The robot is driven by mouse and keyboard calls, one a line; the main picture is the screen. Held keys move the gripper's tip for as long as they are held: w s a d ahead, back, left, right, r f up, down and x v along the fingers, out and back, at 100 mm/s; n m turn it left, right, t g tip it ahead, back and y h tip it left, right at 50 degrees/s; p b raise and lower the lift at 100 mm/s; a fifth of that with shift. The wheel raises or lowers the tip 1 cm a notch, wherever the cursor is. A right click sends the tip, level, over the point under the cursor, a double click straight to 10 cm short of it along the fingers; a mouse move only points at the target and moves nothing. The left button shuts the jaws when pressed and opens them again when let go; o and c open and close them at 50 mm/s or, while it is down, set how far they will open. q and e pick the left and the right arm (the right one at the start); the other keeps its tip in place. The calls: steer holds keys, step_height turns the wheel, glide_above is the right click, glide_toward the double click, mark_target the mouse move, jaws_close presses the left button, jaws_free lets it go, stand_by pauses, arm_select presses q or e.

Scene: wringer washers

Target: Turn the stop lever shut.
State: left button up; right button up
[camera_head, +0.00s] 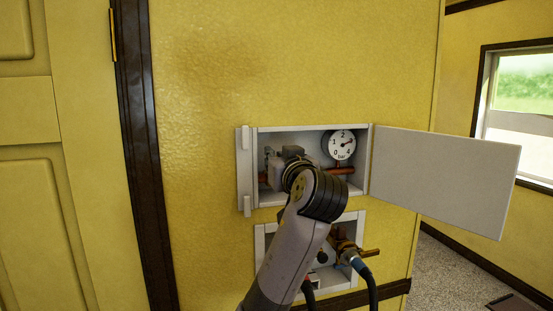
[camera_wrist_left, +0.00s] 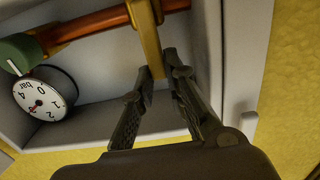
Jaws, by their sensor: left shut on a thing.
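The stop lever (camera_wrist_left: 148,42) is a flat brass-coloured bar at a copper pipe (camera_wrist_left: 75,29) in an open wall box (camera_head: 254,170). In the left wrist view it sticks out across the pipe, and its outer part lies between the fingers of my left gripper (camera_wrist_left: 158,68), which is shut on it. In the head view my wrist and gripper hide the lever. A round white gauge (camera_head: 342,144) sits at the right of the box and also shows in the left wrist view (camera_wrist_left: 45,100). My right gripper is in neither view.
The box's white door (camera_head: 445,180) stands swung open to the right. A second recess (camera_head: 261,247) below holds a brass tap (camera_head: 343,246) and dark hoses (camera_head: 371,287). A yellow door (camera_head: 30,200) is at the left, a window (camera_head: 522,110) at the right.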

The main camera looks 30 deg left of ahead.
arm_select(q)
jaws_close()
steer(key=m, duration=0.1)
steer(key=w+d+m, duration=0.1)
steer(key=m, duration=0.1)
steer(key=w+m, duration=0.1)
steer(key=m, duration=0.1)
steer(key=shift+d+f, duration=0.3)
steer(key=shift+d, duration=0.05)
steer(key=m, duration=0.1)
steer(key=w+f+m, duration=0.1)
steer(key=m, duration=0.1)
steer(key=d+m, duration=0.1)
steer(key=shift+w+d+f+m, duration=0.1)
steer(key=shift+w+f+m, duration=0.15)
steer(key=shift+m, duration=0.15)
steer(key=m, duration=0.1)
steer(key=f+m, duration=0.1)
steer(key=m, duration=0.1)
steer(key=f+m, duration=0.1)
steer(key=shift+w+d, duration=0.4)
steer(key=shift+w+d+f+m, duration=0.1)
steer(key=shift+f+m, duration=0.4)
steer(key=shift+m, duration=0.6)
steer(key=shift+f+m, duration=0.5)
steer(key=shift+m, duration=0.6)
steer(key=shift+f, duration=0.15)
steer(key=o, duration=0.6)
jaws_free()
